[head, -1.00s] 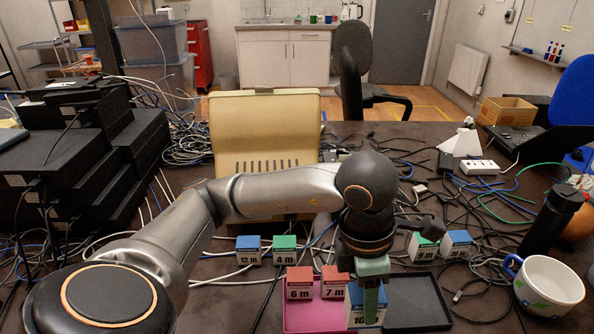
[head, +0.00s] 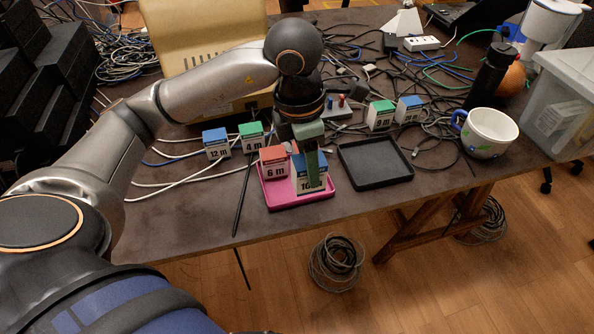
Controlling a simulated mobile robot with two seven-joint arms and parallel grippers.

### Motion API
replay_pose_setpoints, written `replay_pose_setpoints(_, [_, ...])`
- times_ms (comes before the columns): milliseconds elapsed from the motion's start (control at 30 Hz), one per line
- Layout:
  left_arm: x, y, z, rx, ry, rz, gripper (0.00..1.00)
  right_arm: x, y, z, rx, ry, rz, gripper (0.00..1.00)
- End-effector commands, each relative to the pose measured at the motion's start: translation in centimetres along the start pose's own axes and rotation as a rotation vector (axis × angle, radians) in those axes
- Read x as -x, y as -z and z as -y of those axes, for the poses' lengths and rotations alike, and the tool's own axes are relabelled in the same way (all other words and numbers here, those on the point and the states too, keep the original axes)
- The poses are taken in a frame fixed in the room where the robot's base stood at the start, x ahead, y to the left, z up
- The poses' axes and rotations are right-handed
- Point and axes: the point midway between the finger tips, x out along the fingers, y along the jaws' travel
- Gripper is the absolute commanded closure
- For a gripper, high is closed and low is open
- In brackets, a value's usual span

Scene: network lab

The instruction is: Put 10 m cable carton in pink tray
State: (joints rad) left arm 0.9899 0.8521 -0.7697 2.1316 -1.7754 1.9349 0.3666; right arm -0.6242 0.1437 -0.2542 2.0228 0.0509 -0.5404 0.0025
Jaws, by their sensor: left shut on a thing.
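The 10 m cable carton (head: 304,184) is white with a blue top. My left gripper (head: 314,172) comes down from above, shut on this carton, with a green finger in front of its face. The carton is upright at the right part of the pink tray (head: 288,200); I cannot tell whether its base touches the tray floor. A red-topped 6 m carton (head: 274,169) stands in the left part of the tray. The 7 m carton does not show now. My right gripper is not in view.
An empty black tray (head: 376,178) lies just right of the pink tray. The 12 m (head: 216,152) and 4 m (head: 252,145) cartons stand behind left; the 9 m carton (head: 380,123) and another blue-topped one (head: 408,117) behind right. A mug (head: 487,140) and loose cables surround them.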

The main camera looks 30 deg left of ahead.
Motion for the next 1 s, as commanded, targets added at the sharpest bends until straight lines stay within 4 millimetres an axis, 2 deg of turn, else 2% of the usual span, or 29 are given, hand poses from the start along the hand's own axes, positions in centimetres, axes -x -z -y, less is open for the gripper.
replay_pose_setpoints(33, [-0.7,0.2,-1.4,0.009,-0.001,-0.003,1.0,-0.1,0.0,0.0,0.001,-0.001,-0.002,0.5])
replay_pose_setpoints(200, [-3.9,0.6,-3.8,0.003,0.001,-0.002,1.0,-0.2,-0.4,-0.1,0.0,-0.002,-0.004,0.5])
replay_pose_setpoints(300, [-4.9,0.7,-4.7,0.002,0.0,0.0,1.0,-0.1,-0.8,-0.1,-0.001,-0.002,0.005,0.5])
replay_pose_setpoints(567, [-6.3,0.9,-5.9,0.0,0.0,0.0,1.0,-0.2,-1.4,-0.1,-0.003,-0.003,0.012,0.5])
replay_pose_setpoints(767, [-9.2,1.3,-6.0,-0.001,0.001,0.0,1.0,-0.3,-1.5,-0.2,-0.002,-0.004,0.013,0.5])
replay_pose_setpoints(1000, [-9.3,1.2,-6.0,-0.002,-0.001,0.002,1.0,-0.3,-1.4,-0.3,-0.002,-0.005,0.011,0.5])
